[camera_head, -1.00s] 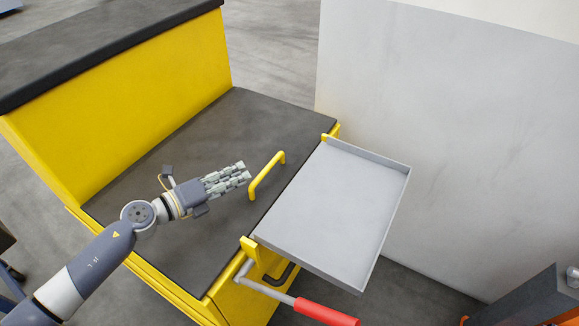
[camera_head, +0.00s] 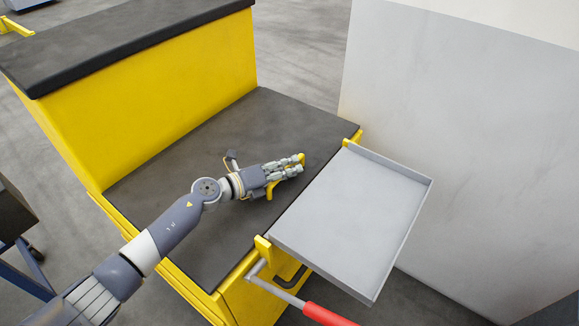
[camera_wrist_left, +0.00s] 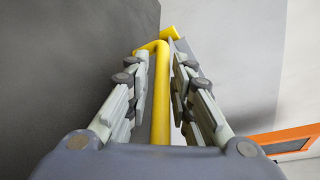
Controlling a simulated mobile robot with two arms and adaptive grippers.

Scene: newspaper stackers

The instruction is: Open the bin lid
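The bin lid (camera_head: 222,216) is a flat dark grey panel on a yellow body, lying closed. Its yellow handle (camera_head: 270,191) stands near the edge beside the grey tray, partly hidden by my left gripper. My left gripper (camera_head: 302,162) is at this handle. In the left wrist view, the yellow handle bar (camera_wrist_left: 160,90) runs between the two rows of fingers of my left gripper (camera_wrist_left: 163,75). The fingers stand apart with gaps beside the bar, so the gripper is open around it. My right gripper is not in view.
A grey metal tray (camera_head: 350,220) is fixed along the lid's right edge. A crank with a red grip (camera_head: 328,315) sticks out below it. A raised yellow block with a dark top (camera_head: 120,40) stands behind the lid. A large pale panel (camera_head: 460,150) stands at right.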

